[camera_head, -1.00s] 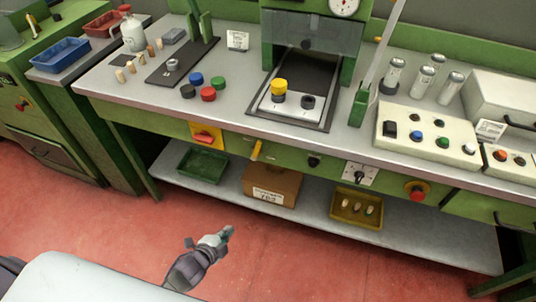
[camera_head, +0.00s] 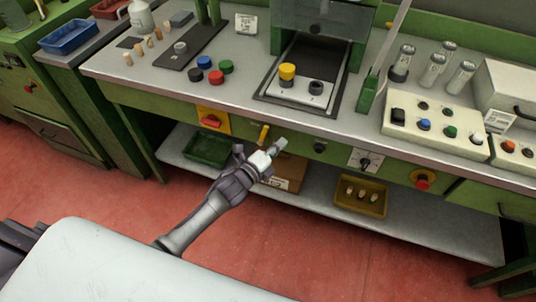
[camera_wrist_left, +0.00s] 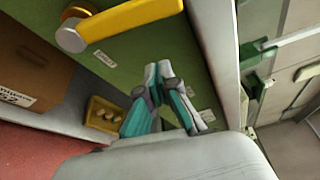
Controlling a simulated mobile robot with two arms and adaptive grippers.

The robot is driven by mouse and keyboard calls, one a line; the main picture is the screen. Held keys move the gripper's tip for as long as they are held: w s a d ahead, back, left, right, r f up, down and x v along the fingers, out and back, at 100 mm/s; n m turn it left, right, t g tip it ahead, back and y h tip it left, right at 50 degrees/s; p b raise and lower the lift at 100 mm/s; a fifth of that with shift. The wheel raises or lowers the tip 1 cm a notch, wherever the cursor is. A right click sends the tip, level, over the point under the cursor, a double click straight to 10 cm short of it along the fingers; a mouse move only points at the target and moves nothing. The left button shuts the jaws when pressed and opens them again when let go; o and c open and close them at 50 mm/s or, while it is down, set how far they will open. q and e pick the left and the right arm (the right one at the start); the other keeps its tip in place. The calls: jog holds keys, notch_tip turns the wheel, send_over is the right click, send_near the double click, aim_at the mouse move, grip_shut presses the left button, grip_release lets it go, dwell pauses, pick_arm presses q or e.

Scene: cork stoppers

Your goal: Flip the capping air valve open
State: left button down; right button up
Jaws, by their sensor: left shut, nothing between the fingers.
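The capping air valve appears to be the yellow lever (camera_head: 264,134) on the green front panel under the bench top. It stands close to upright in the head view. In the left wrist view the yellow lever (camera_wrist_left: 130,18) is large at the top, with its round pivot end to the left and its other end near the top edge. My left gripper (camera_head: 279,146) is shut and empty, just right of and slightly below the lever in the head view. Its fingertips (camera_wrist_left: 159,70) show beside the panel, apart from the lever. My right gripper is not in view.
A red-and-yellow switch (camera_head: 211,120) is left of the lever, and a black knob (camera_head: 319,147) is right. Below, the shelf holds a green tray (camera_head: 207,148), a cardboard box (camera_head: 290,172) and a yellow tray with corks (camera_head: 379,203). Red floor in front is clear.

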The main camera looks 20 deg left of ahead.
aim_at(262, 138)
pick_arm(q)
jog(key=a, duration=0.4)
jog(key=shift+s+r+p, duration=0.1)
jog(key=shift+r+p, duration=0.3)
jog(key=shift+a+n+b, duration=0.35)
jog(key=shift+n+b, duration=0.25)
jog(key=shift+n, duration=0.1)
jog(key=shift+a+r+n+t, duration=0.1)
jog(key=shift+a+n+t, duration=0.15)
jog(key=shift+n, duration=0.25)
jog(key=shift+a+r+n+t, duration=0.1)
jog(key=shift+r+n+t, duration=0.1)
jog(key=shift+n+t, duration=0.1)
